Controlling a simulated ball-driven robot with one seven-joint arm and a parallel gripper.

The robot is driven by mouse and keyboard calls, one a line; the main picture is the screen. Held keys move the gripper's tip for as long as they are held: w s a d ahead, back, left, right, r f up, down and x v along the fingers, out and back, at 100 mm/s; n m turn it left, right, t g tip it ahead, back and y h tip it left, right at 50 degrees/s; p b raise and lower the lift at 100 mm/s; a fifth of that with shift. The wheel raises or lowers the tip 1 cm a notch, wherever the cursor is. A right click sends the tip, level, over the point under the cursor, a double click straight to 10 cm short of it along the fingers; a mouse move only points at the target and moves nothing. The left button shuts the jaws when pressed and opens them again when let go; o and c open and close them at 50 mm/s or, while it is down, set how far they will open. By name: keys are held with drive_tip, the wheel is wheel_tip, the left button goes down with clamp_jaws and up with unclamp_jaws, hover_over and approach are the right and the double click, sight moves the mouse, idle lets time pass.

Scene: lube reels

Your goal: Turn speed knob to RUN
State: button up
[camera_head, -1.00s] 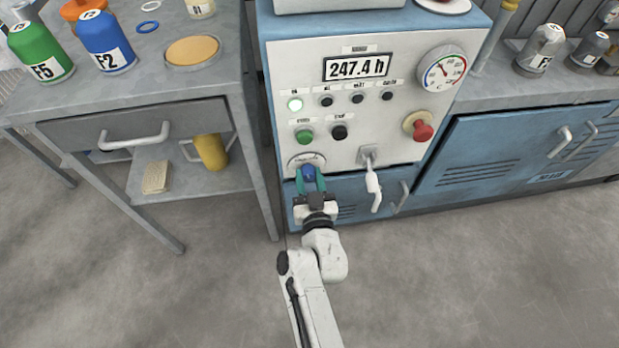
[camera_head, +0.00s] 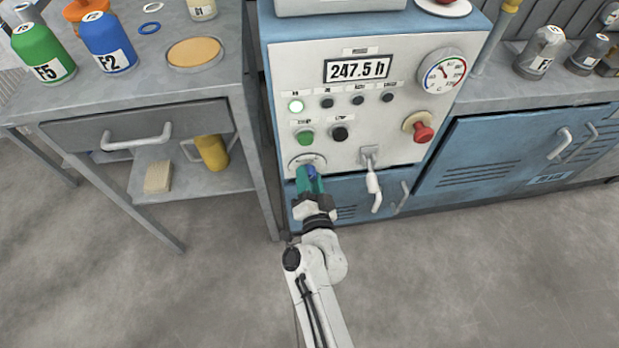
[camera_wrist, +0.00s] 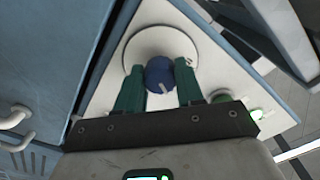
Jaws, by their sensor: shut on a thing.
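The blue speed knob (camera_wrist: 159,76) sits on a round pale dial plate (camera_wrist: 152,42) at the lower left of the white control panel (camera_head: 350,135). The knob also shows in the head view (camera_head: 311,173), partly covered by my fingers. My gripper (camera_head: 311,181) has its green fingers on both sides of the knob and is shut on it. In the wrist view my gripper (camera_wrist: 160,92) straddles the knob, and a pale pointer line shows on the knob's front. The dial lettering is too small or hidden to read.
A white lever handle (camera_head: 373,184) hangs just right of the knob. A green button (camera_head: 305,137), a black button (camera_head: 340,134) and a red knob (camera_head: 422,132) are above. The display (camera_head: 356,69) reads 247.5 h. A grey workbench (camera_head: 150,100) stands left; floor in front is clear.

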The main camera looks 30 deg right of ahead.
idle(0.5)
drive_tip(key=o, duration=1)
drive_tip(key=shift+o, duration=0.2)
drive_tip(key=p+v, duration=0.1)
drive_tip(key=v, duration=0.9)
drive_tip(key=shift+s+p, duration=0.35)
drive_tip(key=shift+a, duration=0.15)
